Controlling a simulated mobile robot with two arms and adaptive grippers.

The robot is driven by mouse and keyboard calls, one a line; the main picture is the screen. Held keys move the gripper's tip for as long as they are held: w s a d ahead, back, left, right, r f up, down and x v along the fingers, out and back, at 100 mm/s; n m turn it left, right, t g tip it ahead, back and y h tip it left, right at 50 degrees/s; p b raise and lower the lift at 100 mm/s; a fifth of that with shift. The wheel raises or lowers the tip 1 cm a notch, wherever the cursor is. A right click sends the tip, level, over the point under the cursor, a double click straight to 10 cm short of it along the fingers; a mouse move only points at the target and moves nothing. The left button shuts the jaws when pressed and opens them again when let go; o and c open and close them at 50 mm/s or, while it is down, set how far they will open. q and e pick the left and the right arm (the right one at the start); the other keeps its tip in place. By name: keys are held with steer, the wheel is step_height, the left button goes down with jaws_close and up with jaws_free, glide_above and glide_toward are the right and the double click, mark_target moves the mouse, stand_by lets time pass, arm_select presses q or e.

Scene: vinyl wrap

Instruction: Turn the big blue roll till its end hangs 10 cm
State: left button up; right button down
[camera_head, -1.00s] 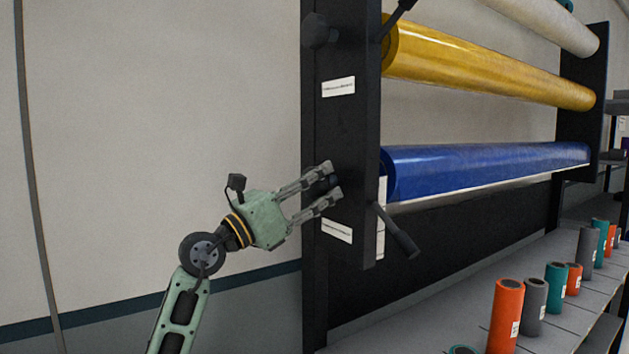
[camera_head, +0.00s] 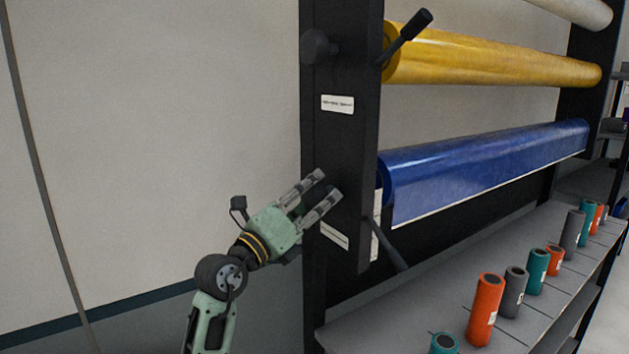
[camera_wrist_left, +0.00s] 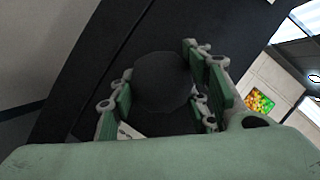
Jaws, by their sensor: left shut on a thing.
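The big blue roll (camera_head: 480,160) lies level in the rack. A short flap of its film hangs along the front, with a pale straight lower edge. My left gripper (camera_head: 329,184) is at the outer side of the near rack upright, by the blue roll's end. In the left wrist view a dark round knob (camera_wrist_left: 163,82) sits between the fingers, and the gripper is shut on it. The fingers hide the knob in the head view. My right gripper is not in view.
A dark lever (camera_head: 388,246) sticks out below the blue roll's near end. A yellow roll (camera_head: 490,57) and a pale roll (camera_head: 575,10) hang above. Several small rolls, such as an orange one (camera_head: 485,310), stand on the grey shelf (camera_head: 400,328) below.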

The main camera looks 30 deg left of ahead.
arm_select(q)
steer(key=shift+n, duration=0.3)
steer(key=o, duration=1.1)
steer(key=shift+a, duration=0.1)
steer(key=shift+s+f, duration=0.1)
steer(key=shift+s, duration=0.05)
steer(key=shift+s+f, duration=0.1)
steer(key=shift+s, duration=0.2)
steer(key=v, duration=1.1)
steer(key=shift+s, duration=0.1)
